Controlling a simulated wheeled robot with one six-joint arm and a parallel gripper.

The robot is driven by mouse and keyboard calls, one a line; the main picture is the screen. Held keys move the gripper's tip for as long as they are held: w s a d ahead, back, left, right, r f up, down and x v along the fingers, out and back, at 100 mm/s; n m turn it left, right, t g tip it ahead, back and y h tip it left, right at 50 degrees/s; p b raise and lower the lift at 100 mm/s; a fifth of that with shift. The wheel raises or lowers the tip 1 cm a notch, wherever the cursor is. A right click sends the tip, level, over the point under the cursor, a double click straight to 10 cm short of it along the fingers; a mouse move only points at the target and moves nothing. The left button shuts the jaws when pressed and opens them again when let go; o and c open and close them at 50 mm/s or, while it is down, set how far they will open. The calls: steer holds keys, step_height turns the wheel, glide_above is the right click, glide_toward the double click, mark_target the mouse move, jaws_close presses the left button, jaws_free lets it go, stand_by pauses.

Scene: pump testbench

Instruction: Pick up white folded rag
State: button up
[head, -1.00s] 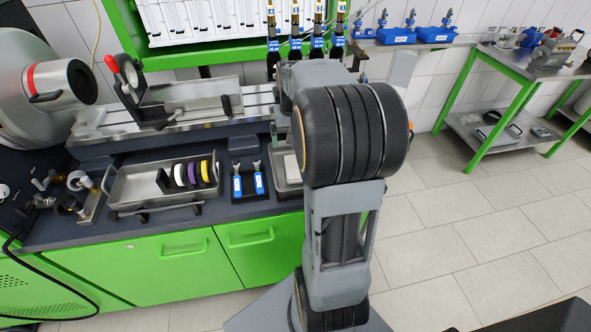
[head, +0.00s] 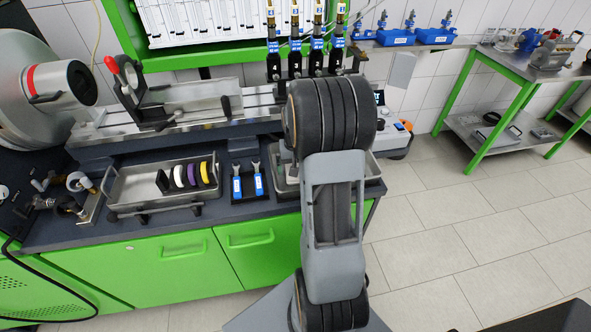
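I cannot make out the white folded rag; my arm covers much of the right end of the bench. A shallow metal tray (head: 282,186) shows there on both sides of my arm, and most of its inside is hidden. My gripper is not visible; it is hidden behind my own arm links, so I cannot see whether it is open or holds anything.
Left of that tray stand a black holder with two blue-labelled tools (head: 248,184) and a metal tray (head: 135,190) with several coloured rings. Upright valves (head: 295,50) line the back.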

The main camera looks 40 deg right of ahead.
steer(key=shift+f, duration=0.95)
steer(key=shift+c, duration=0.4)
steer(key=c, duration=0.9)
